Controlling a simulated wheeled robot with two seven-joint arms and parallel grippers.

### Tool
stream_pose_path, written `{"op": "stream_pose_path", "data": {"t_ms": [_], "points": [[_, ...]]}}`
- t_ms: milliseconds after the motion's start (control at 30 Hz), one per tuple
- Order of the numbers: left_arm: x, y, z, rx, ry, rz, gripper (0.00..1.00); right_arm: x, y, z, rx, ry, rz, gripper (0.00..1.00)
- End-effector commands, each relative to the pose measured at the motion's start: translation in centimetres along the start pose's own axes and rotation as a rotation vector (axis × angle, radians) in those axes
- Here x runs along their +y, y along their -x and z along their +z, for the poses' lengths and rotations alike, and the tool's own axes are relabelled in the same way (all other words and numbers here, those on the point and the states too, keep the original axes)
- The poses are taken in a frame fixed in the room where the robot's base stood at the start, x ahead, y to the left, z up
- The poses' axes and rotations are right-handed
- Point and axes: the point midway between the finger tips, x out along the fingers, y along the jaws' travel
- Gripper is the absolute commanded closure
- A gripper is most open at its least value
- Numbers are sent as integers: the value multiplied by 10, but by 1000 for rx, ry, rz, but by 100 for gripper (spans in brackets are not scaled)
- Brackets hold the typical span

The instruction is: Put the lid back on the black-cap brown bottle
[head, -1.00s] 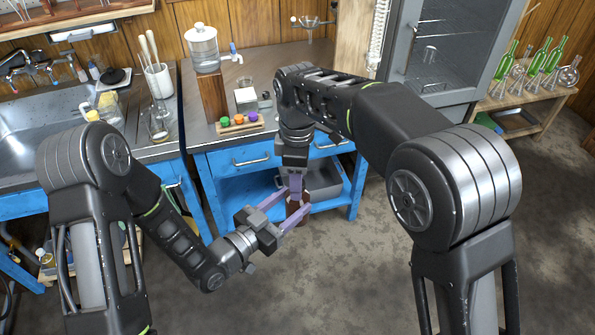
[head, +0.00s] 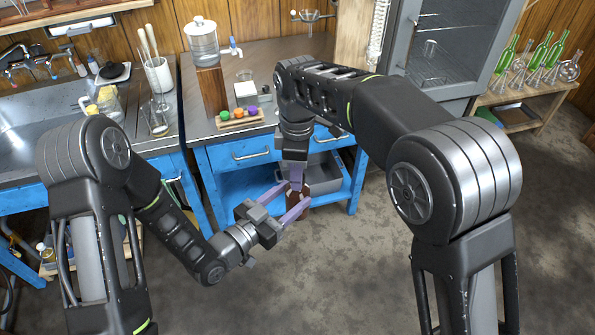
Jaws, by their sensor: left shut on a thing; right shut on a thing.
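A small brown bottle (head: 304,198) is in front of the blue bench, held between the purple fingers of my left gripper (head: 291,204). Only part of its brown body shows between the fingers. My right gripper (head: 296,180) points straight down from above, its fingertips right over the bottle's top. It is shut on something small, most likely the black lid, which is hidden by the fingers. I cannot tell whether the lid touches the bottle's neck.
The blue bench (head: 252,155) stands just behind the grippers, with a grey bin (head: 323,180) on its lower shelf. On its top are a rack with coloured balls (head: 239,119), a wooden block (head: 212,90) and a glass dispenser (head: 202,45). The floor in front is clear.

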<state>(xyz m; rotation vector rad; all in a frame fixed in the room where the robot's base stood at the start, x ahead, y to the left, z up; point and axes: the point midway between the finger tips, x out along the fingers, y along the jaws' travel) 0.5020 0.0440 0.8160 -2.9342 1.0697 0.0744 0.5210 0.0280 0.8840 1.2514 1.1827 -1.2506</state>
Motion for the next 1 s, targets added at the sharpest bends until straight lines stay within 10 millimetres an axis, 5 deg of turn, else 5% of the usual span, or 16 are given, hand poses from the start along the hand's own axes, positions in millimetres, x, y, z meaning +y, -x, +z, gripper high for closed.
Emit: {"op": "stream_pose_path", "data": {"t_ms": [267,700,867,900,1000], "points": [[0,0,-1,1,0,1,100,0,0,0,0,-176,1,100],[0,0,0,1,0,1,100,0,-1,0,1,-1252,2,100],[0,0,0,1,0,1,100,1,0,0,1,-1285,2,100],[0,0,0,1,0,1,100,1,0,0,1,-1284,2,69],[0,0,0,1,0,1,100,1,0,0,1,-1283,1,60]]}}
